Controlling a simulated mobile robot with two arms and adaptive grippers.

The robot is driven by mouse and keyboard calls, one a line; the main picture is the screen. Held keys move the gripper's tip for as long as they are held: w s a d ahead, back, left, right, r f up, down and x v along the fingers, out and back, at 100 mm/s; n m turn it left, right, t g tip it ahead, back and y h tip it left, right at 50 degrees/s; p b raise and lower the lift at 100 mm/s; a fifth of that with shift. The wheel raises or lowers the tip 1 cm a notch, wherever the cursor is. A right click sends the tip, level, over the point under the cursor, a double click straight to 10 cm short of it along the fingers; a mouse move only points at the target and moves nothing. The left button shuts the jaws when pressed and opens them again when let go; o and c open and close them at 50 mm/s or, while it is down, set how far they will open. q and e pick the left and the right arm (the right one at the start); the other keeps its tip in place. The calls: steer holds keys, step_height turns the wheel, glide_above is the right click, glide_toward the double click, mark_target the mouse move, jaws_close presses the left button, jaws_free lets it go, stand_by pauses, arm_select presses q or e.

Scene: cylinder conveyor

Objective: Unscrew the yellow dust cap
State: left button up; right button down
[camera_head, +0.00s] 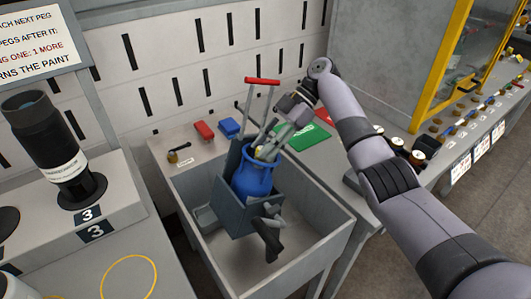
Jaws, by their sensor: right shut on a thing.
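A blue cylinder (252,181) stands upright in a dark grey holder (238,215) inside the grey sink-like basin. My right gripper (266,148) reaches in from the right and points down at the cylinder's top. Its fingers are shut around the top end, where a small yellowish patch of the dust cap (262,153) shows between them. The fingers hide most of the cap, so I cannot tell how far it sits on its thread. My left gripper is not in view.
The basin (335,232) has a raised rim. A red T-handle (262,81) rises behind the cylinder, and a black-handled fitting (268,240) sticks out in front. Red (204,131) and blue (229,127) blocks and a green mat (303,136) lie behind. A black cylinder (58,160) stands at left.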

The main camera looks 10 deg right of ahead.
steer(key=shift+f+n+b, duration=0.15)
steer(key=shift+n+b, duration=0.15)
steer(key=shift+n, duration=0.2)
steer(key=shift+n+g, duration=0.4)
steer(key=shift+r+n+g+h+p, duration=0.3)
steer(key=shift+r+n+h+p, duration=0.1)
steer(key=shift+n+p, duration=0.45)
steer(key=shift+f+n, duration=0.2)
steer(key=shift+n, duration=0.35)
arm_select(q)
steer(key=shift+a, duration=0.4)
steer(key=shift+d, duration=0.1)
arm_select(e)
steer(key=c, duration=1.7)
jaws_free()
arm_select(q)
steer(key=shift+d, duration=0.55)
arm_select(e)
steer(key=o, duration=0.4)
